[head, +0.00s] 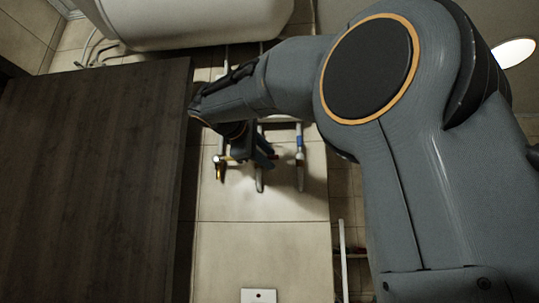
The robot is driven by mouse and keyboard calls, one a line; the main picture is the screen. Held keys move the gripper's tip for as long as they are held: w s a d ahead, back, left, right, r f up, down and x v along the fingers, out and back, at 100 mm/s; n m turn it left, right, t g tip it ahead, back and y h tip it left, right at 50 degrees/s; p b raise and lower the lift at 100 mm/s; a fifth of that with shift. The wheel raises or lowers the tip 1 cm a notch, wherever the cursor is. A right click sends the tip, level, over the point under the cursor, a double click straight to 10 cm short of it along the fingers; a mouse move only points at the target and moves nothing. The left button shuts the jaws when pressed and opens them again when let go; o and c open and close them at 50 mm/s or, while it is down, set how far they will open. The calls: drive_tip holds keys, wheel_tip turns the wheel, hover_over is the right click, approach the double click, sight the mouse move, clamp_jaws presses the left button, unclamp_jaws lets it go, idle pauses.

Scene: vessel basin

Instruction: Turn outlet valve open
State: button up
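Short pipes with valve fittings come down the tiled wall under a white vessel (190,22). The left fitting (219,166) is brass-yellow at its lower part. The right fitting (300,146) has a blue part. I cannot tell which of them is the outlet valve. My gripper (265,159) is at the pipes, between these two fittings, in front of the middle pipe (260,183). It is small and dark here, so its finger opening and any contact with a valve cannot be made out. My arm hides the upper part of the pipes.
A dark wooden panel (90,175) fills the left side, close to the pipes. Grey hoses (92,52) run by the vessel at upper left.

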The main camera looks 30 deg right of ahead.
drive_tip(key=shift+w+d+f, duration=0.1)
drive_tip(key=shift+w+d, duration=0.15)
drive_tip(key=shift+d, duration=0.15)
drive_tip(key=shift+c, duration=0.4)
clamp_jaws()
